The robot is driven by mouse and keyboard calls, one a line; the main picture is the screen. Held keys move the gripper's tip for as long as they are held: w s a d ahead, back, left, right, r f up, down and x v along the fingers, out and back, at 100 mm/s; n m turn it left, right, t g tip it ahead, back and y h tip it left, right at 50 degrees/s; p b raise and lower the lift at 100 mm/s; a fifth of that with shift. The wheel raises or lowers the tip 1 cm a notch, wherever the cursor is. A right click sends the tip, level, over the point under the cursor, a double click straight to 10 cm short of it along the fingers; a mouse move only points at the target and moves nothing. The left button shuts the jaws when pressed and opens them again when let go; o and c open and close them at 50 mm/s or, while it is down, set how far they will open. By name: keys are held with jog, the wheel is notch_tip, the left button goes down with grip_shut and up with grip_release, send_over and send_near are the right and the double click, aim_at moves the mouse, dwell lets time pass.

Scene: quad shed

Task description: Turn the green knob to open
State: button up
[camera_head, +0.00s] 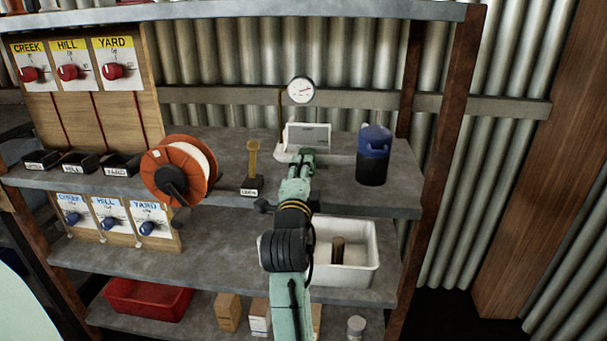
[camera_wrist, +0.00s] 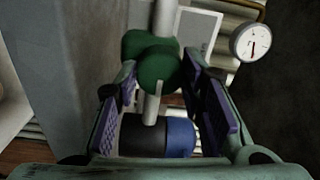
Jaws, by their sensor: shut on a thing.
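The green knob (camera_wrist: 160,66) sits on a grey pipe in the wrist view. My gripper (camera_wrist: 160,80) is shut on it, with a purple pad at either side. A pale pin or lever (camera_wrist: 152,103) shows on the near side of the knob. In the head view my gripper (camera_head: 303,160) reaches the middle shelf in front of a white panel (camera_head: 309,134), and the arm mostly hides the knob. How far the knob is turned I cannot tell. A round gauge (camera_head: 300,90) stands above; it also shows in the wrist view (camera_wrist: 251,42).
A blue-lidded dark jug (camera_head: 374,160) stands close at right on the middle shelf (camera_head: 405,190). An orange reel (camera_head: 180,170) and a yellow-topped upright item (camera_head: 252,165) stand at left. A white tub (camera_head: 362,258) is below. Red knobs (camera_head: 68,72) are on the left board.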

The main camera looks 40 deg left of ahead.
jog(key=o, duration=1.1)
jog(key=shift+o, duration=0.2)
jog(key=shift+f, duration=0.1)
jog(key=v, duration=0.8)
jog(key=shift+r, duration=0.25)
jog(key=shift+r, duration=0.15)
